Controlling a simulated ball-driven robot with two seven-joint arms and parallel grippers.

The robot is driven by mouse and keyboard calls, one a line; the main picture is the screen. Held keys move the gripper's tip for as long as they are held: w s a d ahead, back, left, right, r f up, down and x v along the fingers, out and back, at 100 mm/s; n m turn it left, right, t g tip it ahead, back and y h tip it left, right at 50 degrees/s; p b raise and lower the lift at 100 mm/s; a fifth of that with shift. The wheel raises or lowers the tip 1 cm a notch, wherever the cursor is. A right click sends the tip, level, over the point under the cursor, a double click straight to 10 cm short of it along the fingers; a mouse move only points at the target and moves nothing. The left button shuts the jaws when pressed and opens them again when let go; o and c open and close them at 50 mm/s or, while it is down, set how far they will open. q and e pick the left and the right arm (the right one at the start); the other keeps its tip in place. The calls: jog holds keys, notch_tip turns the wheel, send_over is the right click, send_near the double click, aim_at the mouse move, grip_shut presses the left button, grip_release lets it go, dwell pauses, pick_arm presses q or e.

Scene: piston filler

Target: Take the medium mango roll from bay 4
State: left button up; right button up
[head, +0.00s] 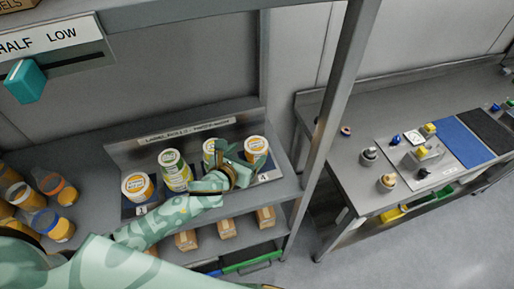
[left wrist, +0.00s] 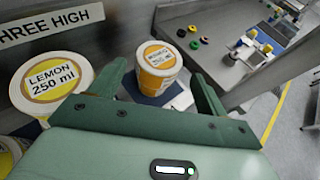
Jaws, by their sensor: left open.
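The roll in bay 4 (head: 256,147) is white with an orange label and stands upright at the right end of the label-roll rack. Its label text is too small to read. It also shows in the left wrist view (left wrist: 158,62), ahead of and between the fingers. My left gripper (head: 240,165) is open and empty, just left of and in front of that roll, with a gap between them. A "LEMON 250 ml" roll (left wrist: 52,84) stands to the left in the left wrist view. My right gripper is not in view.
A shelf post (head: 335,110) rises on the right. Bottles (head: 55,187) stand at left. Small boxes (head: 226,228) sit below.

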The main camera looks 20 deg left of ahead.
aim_at(255, 146)
pick_arm(q)
jog(key=b+x, duration=0.1)
jog(key=x, duration=0.4)
jog(key=shift+w+f, duration=0.15)
jog(key=shift+w, duration=0.15)
jog(key=shift+s, duration=0.1)
jog(key=c, duration=0.9)
